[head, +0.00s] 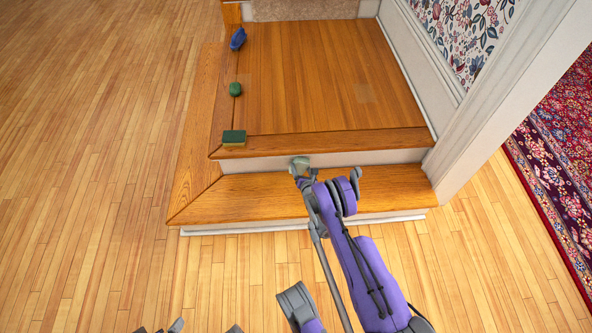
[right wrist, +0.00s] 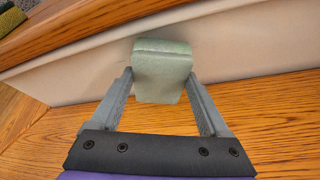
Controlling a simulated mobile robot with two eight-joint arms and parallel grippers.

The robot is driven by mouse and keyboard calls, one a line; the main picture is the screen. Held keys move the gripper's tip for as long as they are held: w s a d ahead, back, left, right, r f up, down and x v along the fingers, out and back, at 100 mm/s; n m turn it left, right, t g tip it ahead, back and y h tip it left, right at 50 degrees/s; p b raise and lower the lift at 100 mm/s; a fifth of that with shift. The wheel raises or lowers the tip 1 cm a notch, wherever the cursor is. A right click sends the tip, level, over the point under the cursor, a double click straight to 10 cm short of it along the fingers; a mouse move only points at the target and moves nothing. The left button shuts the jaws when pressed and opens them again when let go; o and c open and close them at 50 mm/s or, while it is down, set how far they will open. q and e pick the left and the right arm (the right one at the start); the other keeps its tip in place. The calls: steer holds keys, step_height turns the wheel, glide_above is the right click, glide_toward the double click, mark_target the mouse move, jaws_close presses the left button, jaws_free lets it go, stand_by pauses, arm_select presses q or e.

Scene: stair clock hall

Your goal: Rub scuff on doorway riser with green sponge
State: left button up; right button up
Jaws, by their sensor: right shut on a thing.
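A pale green sponge (right wrist: 162,70) is held between the fingers of my right gripper (right wrist: 160,85). Its far end is at the pale riser (right wrist: 90,75), touching it or very close. In the head view the sponge (head: 299,163) is small, at the front of the riser (head: 385,157) between the two wooden steps, with my right gripper (head: 302,177) just below it. I cannot make out a clear scuff; the sponge covers part of the riser. Grey parts at the bottom edge of the head view may be my left gripper (head: 205,328), mostly cut off.
A green-and-yellow scouring block (head: 234,138), a dark green oval thing (head: 235,89) and a blue thing (head: 238,38) lie along the upper step's left side. A white door post (head: 470,140) stands right of the steps, a red patterned rug (head: 560,150) beyond. The wood floor at left is clear.

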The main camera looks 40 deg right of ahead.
steer(key=shift+s+d, duration=0.25)
steer(key=shift+d, duration=0.15)
steer(key=shift+w+d, duration=0.1)
steer(key=shift+w, duration=0.05)
steer(key=shift+w+a+r, duration=0.1)
steer(key=shift+w+a, duration=0.65)
steer(key=shift+a, duration=0.3)
steer(key=shift+w+a+f, duration=0.1)
steer(key=shift+w+a, duration=0.7)
steer(key=shift+a, duration=0.3)
steer(key=shift+w+a+r, duration=0.1)
steer(key=shift+w+a, duration=0.65)
steer(key=shift+a, duration=0.3)
steer(key=shift+s+a, duration=0.5)
steer(key=shift+s, duration=0.35)
steer(key=shift+s+a, duration=0.55)
steer(key=shift+s, duration=0.35)
steer(key=shift+s+a, duration=0.5)
steer(key=shift+s, duration=0.35)
steer(key=shift+s+a, duration=0.4)
steer(key=shift+s, duration=0.25)
steer(key=shift+s+a, duration=0.35)
steer(key=shift+s, duration=0.25)
